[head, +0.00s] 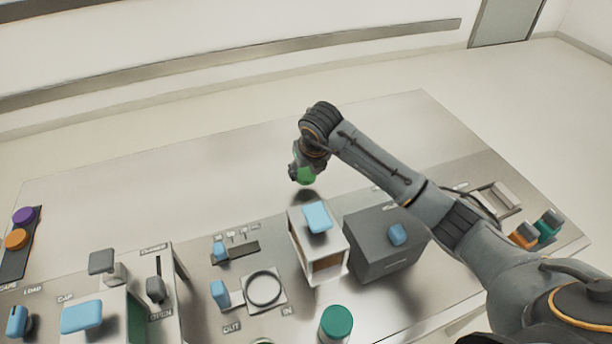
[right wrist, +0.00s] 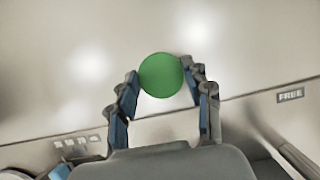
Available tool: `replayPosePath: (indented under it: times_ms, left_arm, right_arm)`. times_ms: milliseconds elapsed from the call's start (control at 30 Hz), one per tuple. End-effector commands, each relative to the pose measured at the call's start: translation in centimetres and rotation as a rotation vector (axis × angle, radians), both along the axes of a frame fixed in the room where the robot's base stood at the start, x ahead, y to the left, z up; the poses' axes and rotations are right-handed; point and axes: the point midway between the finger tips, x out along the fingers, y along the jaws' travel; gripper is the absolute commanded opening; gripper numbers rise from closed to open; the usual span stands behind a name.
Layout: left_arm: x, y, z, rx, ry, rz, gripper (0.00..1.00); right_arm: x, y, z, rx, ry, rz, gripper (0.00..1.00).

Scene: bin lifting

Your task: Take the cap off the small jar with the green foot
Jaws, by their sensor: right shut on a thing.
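My right gripper (head: 304,172) is shut on a green round thing (head: 305,175) and holds it above the back part of the table. In the right wrist view the green disc (right wrist: 161,75) sits between the two fingertips. I cannot tell whether it is the foot of the small jar or a cap; the rest of it is hidden. My left gripper is not in view.
A teal-topped round thing (head: 337,322) stands at the front. A white open box (head: 318,240) and a grey box (head: 380,250) stand mid-table. Purple (head: 23,215) and orange (head: 14,239) caps lie at left. Small orange (head: 523,236) and teal (head: 546,228) pieces stand at right. The table's back is clear.

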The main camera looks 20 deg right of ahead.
Motion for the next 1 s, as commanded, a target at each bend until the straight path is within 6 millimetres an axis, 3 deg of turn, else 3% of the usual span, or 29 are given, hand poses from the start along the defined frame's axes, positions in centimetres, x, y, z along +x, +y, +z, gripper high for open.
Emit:
replayPosePath:
  times_ms: [200, 567, 600, 700, 1000]
  left_arm:
    - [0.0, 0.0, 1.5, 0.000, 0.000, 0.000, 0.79]
    - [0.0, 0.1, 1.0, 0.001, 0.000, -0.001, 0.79]
    - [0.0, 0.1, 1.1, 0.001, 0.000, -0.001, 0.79]
    - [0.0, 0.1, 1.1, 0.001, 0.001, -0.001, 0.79]
    - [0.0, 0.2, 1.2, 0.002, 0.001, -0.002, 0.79]
  right_arm:
    - [-0.2, 0.0, -2.6, 0.001, 0.003, 0.000, 0.21]
    - [-0.1, 0.0, -3.3, 0.001, 0.001, 0.000, 0.21]
    - [-0.1, 0.0, -3.1, 0.001, 0.001, 0.000, 0.56]
    - [-0.1, 0.0, -3.1, 0.001, 0.001, 0.000, 0.73]
    - [-0.1, 0.0, -3.0, 0.001, 0.001, 0.000, 0.73]
